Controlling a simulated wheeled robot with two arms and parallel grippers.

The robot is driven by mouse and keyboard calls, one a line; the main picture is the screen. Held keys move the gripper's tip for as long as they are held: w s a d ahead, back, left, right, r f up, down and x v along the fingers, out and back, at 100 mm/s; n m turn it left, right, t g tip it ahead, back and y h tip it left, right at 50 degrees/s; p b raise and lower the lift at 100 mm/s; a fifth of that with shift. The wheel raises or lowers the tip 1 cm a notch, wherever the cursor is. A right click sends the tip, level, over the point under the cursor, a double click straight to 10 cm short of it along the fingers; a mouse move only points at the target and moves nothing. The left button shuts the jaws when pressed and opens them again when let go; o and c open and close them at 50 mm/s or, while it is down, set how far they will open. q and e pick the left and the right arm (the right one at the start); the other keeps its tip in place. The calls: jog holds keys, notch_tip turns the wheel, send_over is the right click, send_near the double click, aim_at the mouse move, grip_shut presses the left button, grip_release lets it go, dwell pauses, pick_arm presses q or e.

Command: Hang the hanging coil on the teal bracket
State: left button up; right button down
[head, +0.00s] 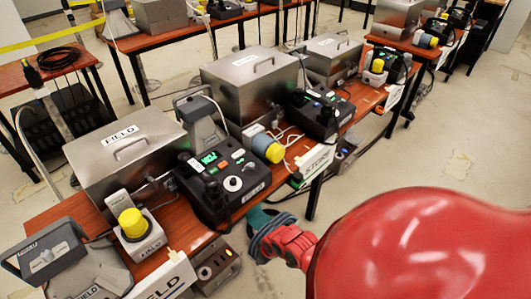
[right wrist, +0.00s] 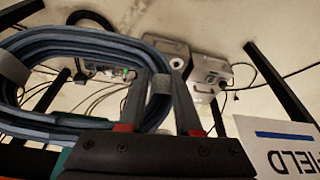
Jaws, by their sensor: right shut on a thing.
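My right gripper (right wrist: 160,105) is shut on the blue-grey hanging coil (right wrist: 85,45), with one side of the loop between its fingers. The coil fills the upper left of the right wrist view. In the head view the coil (head: 263,243) shows small at the red end of my right arm, beside the table's front edge. A teal piece (head: 256,217), likely the teal bracket, shows just behind the coil there. A teal patch (right wrist: 58,163) also shows at the lower left of the right wrist view. Whether the coil touches the teal piece cannot be told. My left gripper is not in view.
The near table (head: 52,212) carries metal boxes, a black console (head: 222,185) and a FIELD sign (head: 165,283). A STORE sign (head: 316,160) hangs at its front edge. A grey box (head: 217,266) sits below the edge. The floor to the right is open.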

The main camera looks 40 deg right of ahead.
aim_at(252, 248)
jog(key=shift+w+b, duration=0.5)
jog(key=shift+w, duration=0.65)
jog(key=shift+w+a+f+b, duration=0.1)
jog(key=shift+w+b, duration=1.05)
jog(key=shift+w, duration=0.35)
jog(key=shift+w+f+b, duration=0.5)
jog(key=shift+b, duration=0.1)
jog(key=shift+a, duration=0.15)
jog(key=c, duration=0.5)
grip_release()
jog(key=shift+f, duration=0.1)
